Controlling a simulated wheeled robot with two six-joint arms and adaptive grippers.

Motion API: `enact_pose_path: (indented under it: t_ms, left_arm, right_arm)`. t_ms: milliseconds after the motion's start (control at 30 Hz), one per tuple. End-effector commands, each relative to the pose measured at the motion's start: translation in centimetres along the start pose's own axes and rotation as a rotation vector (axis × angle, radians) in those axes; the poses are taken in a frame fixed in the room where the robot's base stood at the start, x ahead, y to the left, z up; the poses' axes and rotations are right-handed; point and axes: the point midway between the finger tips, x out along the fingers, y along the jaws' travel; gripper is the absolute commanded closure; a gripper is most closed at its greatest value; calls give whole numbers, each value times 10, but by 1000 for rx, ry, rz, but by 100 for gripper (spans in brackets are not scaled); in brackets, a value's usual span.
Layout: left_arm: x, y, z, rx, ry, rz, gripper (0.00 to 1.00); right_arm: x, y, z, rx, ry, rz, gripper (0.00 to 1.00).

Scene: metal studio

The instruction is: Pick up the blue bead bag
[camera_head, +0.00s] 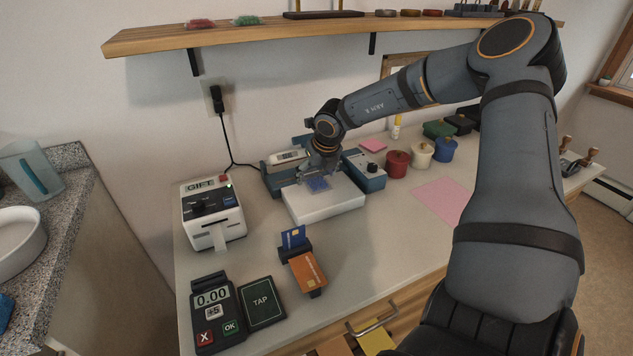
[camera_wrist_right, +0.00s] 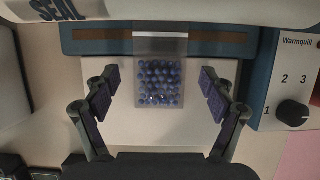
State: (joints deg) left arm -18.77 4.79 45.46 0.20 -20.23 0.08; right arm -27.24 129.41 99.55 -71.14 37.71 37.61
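The blue bead bag (camera_wrist_right: 160,82) is a small clear bag of blue beads lying on a white platform (camera_wrist_right: 122,118) in front of a blue-grey sealing device (camera_wrist_right: 88,42). In the head view the bag (camera_head: 318,184) shows partly below my right gripper (camera_head: 322,172). In the right wrist view my right gripper (camera_wrist_right: 158,92) is open, with one finger on each side of the bag and a gap on both sides. Its fingers appear apart from the beads. My left gripper is in neither view.
A dial box (camera_head: 364,172) stands close right of the platform. A white label printer (camera_head: 212,212) is to the left. A card reader (camera_head: 214,312) and card stand (camera_head: 308,272) are in front. Red (camera_head: 397,164), cream (camera_head: 420,156) and blue (camera_head: 444,150) pots stand at right. A shelf (camera_head: 340,28) hangs above.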

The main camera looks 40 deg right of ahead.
Motion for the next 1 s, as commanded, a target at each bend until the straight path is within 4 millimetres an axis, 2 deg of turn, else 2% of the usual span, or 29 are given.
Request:
enact_pose_path:
  t_ms: [33, 300, 367, 667, 833, 967, 1000]
  left_arm:
    - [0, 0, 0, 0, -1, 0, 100]
    - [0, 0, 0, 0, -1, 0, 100]
    - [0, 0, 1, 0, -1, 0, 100]
    - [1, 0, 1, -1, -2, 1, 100]
    - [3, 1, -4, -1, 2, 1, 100]
    - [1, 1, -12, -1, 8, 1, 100]
    - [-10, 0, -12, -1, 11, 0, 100]
  right_arm:
    - [0, 0, 0, 0, 0, 0, 27]
    - [0, 0, 0, 0, 0, 0, 64]
    - [0, 0, 0, 0, 0, 0, 70]
    - [-6, 0, 3, 0, -1, 0, 71]
    - [-32, 0, 14, 1, -6, 0, 71]
    - [-54, -4, 6, 4, -5, 9, 71]
    - [-64, -6, 6, 3, -1, 8, 71]
